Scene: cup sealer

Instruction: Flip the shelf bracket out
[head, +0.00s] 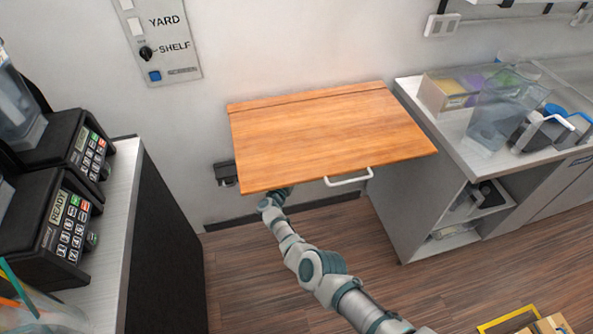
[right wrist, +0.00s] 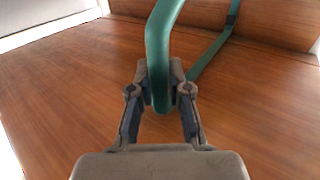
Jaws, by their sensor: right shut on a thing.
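The wooden shelf board (head: 330,135) is raised and sticks out from the wall, with a white handle (head: 348,178) on its front edge. My right arm reaches up beneath its front left part; the right gripper is mostly hidden under the board in the head view. In the right wrist view my right gripper (right wrist: 160,92) is shut on the green bracket bar (right wrist: 160,50), which passes between its two fingers. A thinner green bar (right wrist: 212,52) runs up and right behind it, against the wood (right wrist: 250,100). The bracket is hidden in the head view. My left gripper is in neither view.
A wall panel (head: 160,40) labelled YARD and SHELF has a black knob. A counter with black keypad machines (head: 50,215) stands at the left. A grey counter (head: 450,125) with containers stands close to the board's right side. Wooden floor (head: 260,280) is open below.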

